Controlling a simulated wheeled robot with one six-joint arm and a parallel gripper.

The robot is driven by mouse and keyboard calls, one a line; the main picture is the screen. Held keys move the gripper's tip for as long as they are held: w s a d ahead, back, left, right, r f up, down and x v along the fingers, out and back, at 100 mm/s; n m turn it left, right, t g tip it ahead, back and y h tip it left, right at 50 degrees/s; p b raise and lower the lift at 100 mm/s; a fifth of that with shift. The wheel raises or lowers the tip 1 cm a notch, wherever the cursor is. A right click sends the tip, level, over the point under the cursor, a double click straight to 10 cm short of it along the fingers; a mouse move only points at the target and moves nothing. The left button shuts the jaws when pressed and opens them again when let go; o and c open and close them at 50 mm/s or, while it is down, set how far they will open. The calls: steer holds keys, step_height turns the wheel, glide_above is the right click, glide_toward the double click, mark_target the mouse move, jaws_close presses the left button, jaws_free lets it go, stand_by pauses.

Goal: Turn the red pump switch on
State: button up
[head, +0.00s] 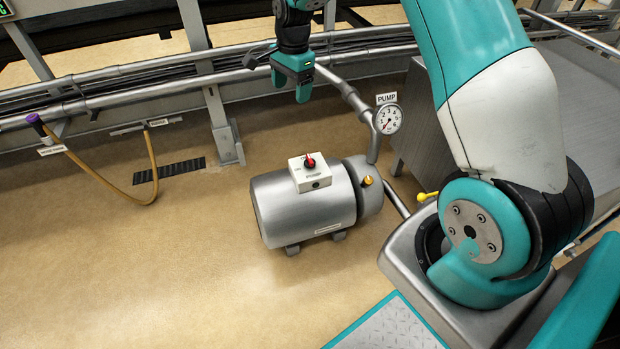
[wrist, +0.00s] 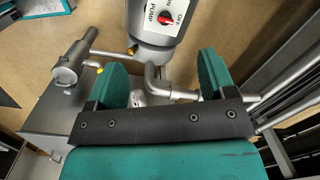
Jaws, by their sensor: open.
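The red pump switch (head: 309,162) is a red knob with a black base on a white box (head: 316,180) on top of the grey cylindrical pump (head: 302,205). In the wrist view the red switch (wrist: 164,18) shows at the top, beside the labels PUMP, ON and OFF. My gripper (head: 293,92) hangs above and behind the pump, over the pipe rail, apart from the switch. In the wrist view my gripper (wrist: 160,83) has its two teal fingers spread wide, with nothing held between them. Which label the knob points to is hard to tell.
A pressure gauge (head: 388,119) with a PUMP sign stands on a pipe right of the pump. A yellow-handled valve (head: 427,196) is near my base. Pipe rails (head: 130,90) run behind. A brown hose (head: 105,177) hangs at left. The floor left of the pump is clear.

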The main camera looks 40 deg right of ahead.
mark_target(310, 158)
steer(key=w+d+f+m+b, duration=0.3)
steer(key=d+f+m, duration=0.3)
steer(key=f, duration=0.7)
steer(key=shift+n+h, duration=0.3)
steer(key=shift+n, duration=0.2)
steer(key=f+b, duration=0.1)
steer(key=f, duration=0.4)
steer(key=f+b, duration=0.2)
steer(key=f, duration=0.3)
steer(key=d+f+b, duration=0.1)
steer(key=f, duration=0.5)
steer(key=shift+s+f, duration=0.1)
steer(key=shift+s, duration=0.2)
steer(key=c, duration=0.9)
